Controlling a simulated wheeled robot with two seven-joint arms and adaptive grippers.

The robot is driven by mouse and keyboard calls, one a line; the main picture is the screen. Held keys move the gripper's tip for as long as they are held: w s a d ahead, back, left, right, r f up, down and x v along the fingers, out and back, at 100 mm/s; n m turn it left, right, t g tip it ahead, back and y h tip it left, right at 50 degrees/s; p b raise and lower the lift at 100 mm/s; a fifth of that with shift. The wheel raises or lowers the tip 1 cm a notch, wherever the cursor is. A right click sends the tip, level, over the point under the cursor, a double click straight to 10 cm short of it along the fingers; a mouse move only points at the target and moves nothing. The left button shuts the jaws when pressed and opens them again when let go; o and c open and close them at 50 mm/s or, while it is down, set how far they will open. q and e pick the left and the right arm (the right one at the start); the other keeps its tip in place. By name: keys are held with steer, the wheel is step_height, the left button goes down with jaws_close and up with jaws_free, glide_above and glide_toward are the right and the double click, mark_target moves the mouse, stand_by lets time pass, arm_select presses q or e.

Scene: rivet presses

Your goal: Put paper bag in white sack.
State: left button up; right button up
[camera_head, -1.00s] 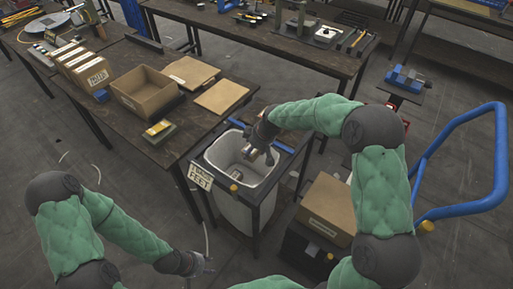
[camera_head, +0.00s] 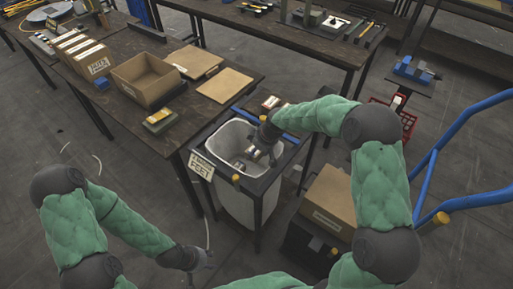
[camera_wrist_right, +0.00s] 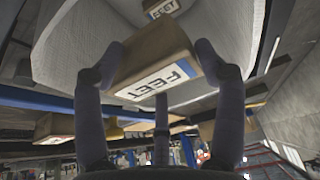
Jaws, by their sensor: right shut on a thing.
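The white sack (camera_head: 229,134) hangs open in a dark frame beside the table, with a sign reading FEET on its near left corner. My right gripper (camera_head: 262,148) is over the sack's opening. In the right wrist view my right gripper (camera_wrist_right: 160,75) is shut on a brown paper bag (camera_wrist_right: 152,52) with a white FEET label, one finger on each side. A second brown item (camera_wrist_right: 160,8) with a similar label shows beyond it, by the white sack wall. My left gripper (camera_head: 202,258) is low at the lower left, apart from the sack; its fingers are too small to judge.
An open cardboard box (camera_head: 146,78), flat brown pieces (camera_head: 225,85) and a small yellow-topped item (camera_head: 159,118) lie on the dark table left of the sack. A closed carton (camera_head: 329,200) stands right of the sack. A blue rail (camera_head: 450,145) rises at the far right.

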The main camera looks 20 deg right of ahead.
steer(key=shift+f+b, duration=1.3)
steer(key=shift+f, duration=1.1)
steer(key=o, duration=1.3)
steer(key=v, duration=0.7)
steer(key=shift+s+d+r, duration=0.1)
steer(key=shift+r, duration=0.15)
